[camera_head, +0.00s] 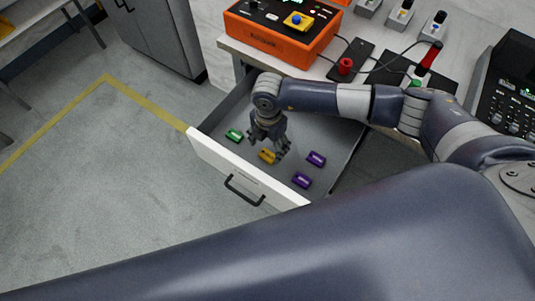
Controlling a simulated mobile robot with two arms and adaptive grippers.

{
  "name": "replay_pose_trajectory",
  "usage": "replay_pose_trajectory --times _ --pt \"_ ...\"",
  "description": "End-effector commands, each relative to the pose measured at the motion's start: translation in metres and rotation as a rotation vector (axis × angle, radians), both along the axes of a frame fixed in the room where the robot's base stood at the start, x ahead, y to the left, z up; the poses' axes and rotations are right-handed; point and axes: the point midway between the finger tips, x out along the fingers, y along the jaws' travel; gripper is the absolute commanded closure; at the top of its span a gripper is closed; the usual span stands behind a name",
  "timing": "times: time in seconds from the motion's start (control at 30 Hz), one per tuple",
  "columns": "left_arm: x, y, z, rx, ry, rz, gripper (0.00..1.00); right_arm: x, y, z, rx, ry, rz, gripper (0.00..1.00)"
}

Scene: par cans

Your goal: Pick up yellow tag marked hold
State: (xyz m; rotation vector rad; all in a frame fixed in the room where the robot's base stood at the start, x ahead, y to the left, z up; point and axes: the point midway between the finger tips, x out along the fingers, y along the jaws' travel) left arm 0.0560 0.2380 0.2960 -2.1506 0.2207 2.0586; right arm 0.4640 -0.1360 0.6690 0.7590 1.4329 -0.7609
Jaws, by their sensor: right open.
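The yellow tag (267,156) lies on the floor of the open drawer (320,135), near its middle. Its marking is too small to read. My right gripper (270,149) points down into the drawer, just above and behind the yellow tag, with its fingers apart and nothing between them that I can make out. I cannot tell whether the fingers touch the tag. A green tag (234,135) lies to the left, and two purple tags (316,159) (302,180) lie to the right. My left gripper is not in view.
The drawer's white front (225,165) with a black handle (243,191) stands out over open floor. An orange control box (280,38) sits on the worktop behind. Cables, a red-handled device (430,56) and a black console (510,85) are at the right.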

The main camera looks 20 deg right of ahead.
Motion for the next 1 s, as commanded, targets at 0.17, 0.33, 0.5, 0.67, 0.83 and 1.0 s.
replay_pose_trajectory --times 0.17,0.33,0.5,0.67,0.83,1.0 --pt "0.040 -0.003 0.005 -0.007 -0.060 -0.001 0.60 -0.004 0.003 -0.029 -0.001 0.004 0.000 0.33" --pt "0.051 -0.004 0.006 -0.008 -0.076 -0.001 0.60 -0.003 0.004 -0.042 0.002 0.001 0.002 0.33" --pt "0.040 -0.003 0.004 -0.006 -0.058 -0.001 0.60 -0.003 0.003 -0.043 0.002 0.001 0.002 0.33" --pt "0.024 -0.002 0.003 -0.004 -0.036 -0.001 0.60 -0.003 0.003 -0.043 0.002 0.001 0.001 0.58" --pt "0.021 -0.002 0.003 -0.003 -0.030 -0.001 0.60 -0.003 0.003 -0.043 0.002 0.001 0.001 0.73" --pt "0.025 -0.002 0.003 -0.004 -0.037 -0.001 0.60 -0.003 0.003 -0.043 0.001 0.002 0.001 0.74"
